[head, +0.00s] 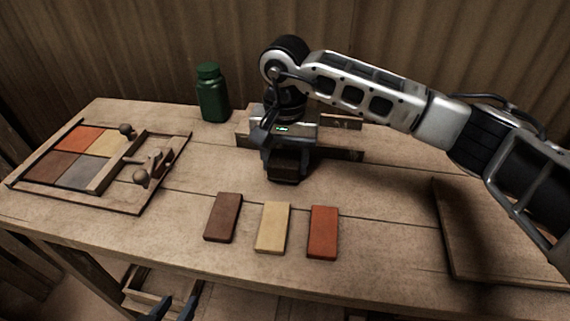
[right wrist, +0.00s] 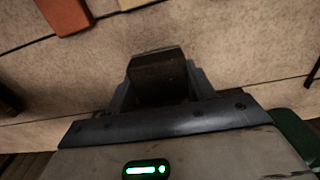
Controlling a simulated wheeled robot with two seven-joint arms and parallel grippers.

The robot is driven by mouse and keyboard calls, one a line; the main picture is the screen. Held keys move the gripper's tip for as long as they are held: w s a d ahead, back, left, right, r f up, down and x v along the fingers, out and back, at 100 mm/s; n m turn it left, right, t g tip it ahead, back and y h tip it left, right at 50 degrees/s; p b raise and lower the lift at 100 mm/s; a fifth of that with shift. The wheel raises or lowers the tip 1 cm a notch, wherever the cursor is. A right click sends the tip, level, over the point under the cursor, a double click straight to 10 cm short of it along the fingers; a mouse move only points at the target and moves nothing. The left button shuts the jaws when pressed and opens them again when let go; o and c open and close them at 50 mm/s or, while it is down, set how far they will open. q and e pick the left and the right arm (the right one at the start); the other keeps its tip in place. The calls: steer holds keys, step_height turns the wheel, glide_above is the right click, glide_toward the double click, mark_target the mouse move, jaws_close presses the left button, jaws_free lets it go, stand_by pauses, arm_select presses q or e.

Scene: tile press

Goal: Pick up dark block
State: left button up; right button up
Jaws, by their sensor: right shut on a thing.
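The dark block (head: 285,173) is between the fingers of my right gripper (head: 284,166), which is shut on it over the back middle of the table. The right wrist view also shows the dark block (right wrist: 158,75), with a finger on each side. Whether its underside touches the table is hard to tell. My left gripper (head: 171,309) shows only as two dark fingertips at the bottom edge, spread apart and empty, low in front of the table.
Brown (head: 223,217), cream (head: 272,227) and orange (head: 323,232) tiles lie in a row on the table. A wooden frame (head: 140,205) with coloured tiles is at left. A green bottle (head: 211,94) stands behind. A wooden board (head: 490,240) lies at right.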

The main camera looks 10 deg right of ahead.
steer(key=s+a+r, duration=0.2)
steer(key=s+r, duration=0.3)
steer(key=s, duration=0.1)
steer(key=s+a+r+b, duration=0.1)
steer(key=s+a+r, duration=0.2)
steer(key=s+r, duration=0.3)
steer(key=shift+s+a+r, duration=0.2)
steer(key=shift+s+a, duration=0.05)
steer(key=shift+s, duration=0.2)
